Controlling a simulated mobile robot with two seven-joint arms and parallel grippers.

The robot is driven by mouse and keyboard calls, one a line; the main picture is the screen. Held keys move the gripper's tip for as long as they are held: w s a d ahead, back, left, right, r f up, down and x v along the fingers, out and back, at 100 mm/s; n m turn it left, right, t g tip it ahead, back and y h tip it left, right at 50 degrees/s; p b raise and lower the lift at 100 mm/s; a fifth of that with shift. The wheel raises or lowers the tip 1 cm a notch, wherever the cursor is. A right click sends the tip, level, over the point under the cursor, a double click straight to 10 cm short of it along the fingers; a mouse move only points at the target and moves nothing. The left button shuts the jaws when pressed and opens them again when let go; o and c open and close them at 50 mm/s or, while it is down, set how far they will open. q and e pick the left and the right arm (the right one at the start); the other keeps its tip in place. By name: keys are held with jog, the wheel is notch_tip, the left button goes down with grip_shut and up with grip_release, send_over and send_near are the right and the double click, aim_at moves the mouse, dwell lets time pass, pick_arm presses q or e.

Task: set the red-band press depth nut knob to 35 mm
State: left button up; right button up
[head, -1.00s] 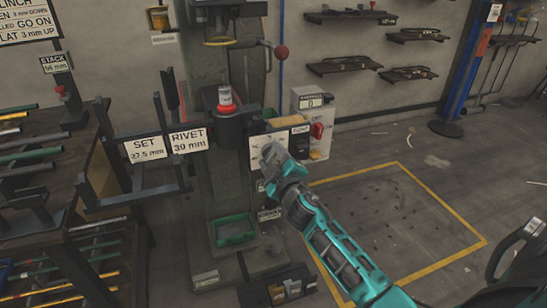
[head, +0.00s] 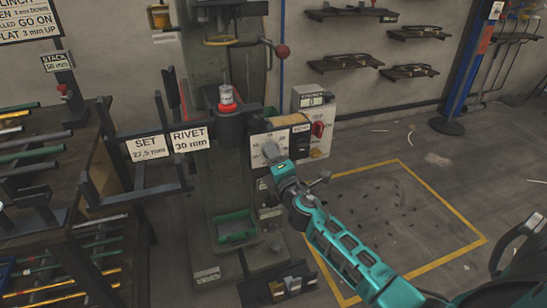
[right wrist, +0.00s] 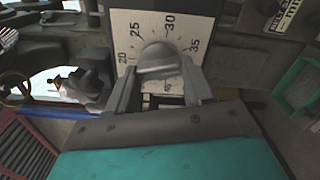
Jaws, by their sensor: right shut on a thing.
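The red-band press (head: 228,126) stands in the middle of the head view, with a red ring around its post. Its grey depth nut knob (head: 270,151) sits on a white dial plate at the front right of the press. In the right wrist view the knob (right wrist: 158,60) is in front of the dial plate (right wrist: 140,22), which reads 20, 25, 30 and 35. My right gripper (right wrist: 160,88) is shut on the knob, one finger at each side. It also shows in the head view (head: 276,163). The knob's exact setting is unclear. My left gripper is out of view.
Signs (head: 168,143) left of the press read SET 27.5 mm and RIVET 30 mm. A grey box with a red switch (head: 318,129) stands right of the dial. A green tray (head: 236,227) is below. The yellow-outlined floor (head: 400,215) is mostly open.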

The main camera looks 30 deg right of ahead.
jog(key=shift+f+n, duration=0.1)
jog(key=shift+n, duration=1.4)
jog(key=o, duration=1)
jog(key=shift+o, duration=0.2)
jog(key=shift+s, duration=0.1)
jog(key=v, duration=1.2)
jog(key=shift+s, duration=0.4)
